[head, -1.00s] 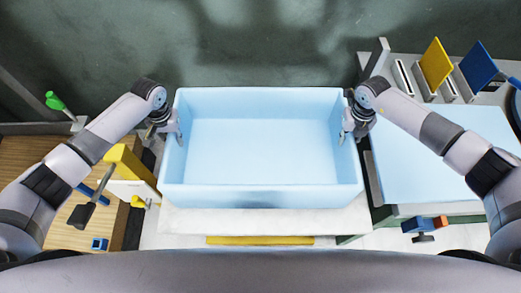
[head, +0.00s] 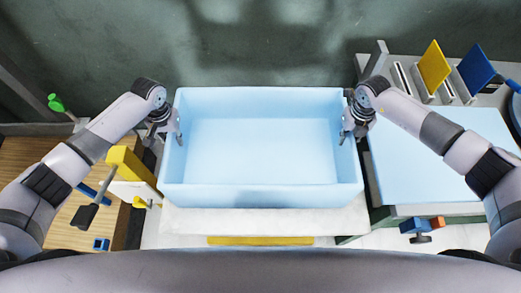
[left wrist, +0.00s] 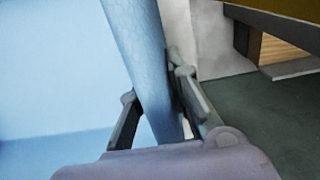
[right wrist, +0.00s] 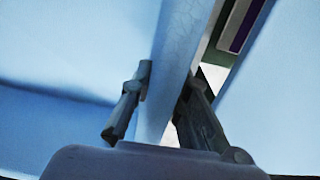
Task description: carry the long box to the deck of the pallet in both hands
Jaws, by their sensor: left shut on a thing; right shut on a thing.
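The long box is a light blue, open-topped, empty box (head: 262,195) in the middle of the head view, held roughly level. My left gripper (head: 172,137) is shut on its left wall, with one finger inside and one outside; the left wrist view shows the wall (left wrist: 143,60) between the fingers. My right gripper (head: 350,135) is shut on its right wall the same way, and the right wrist view shows that wall (right wrist: 172,70) between the fingers. The pallet cannot be made out in these frames.
A pale surface (head: 265,222) shows just below the box's near side. At the right is a bench with a light blue top (head: 440,150) and yellow (head: 435,65) and dark blue (head: 477,65) panels behind it. At the left stands a wooden-topped bench (head: 35,155) with a yellow-and-white device (head: 135,170).

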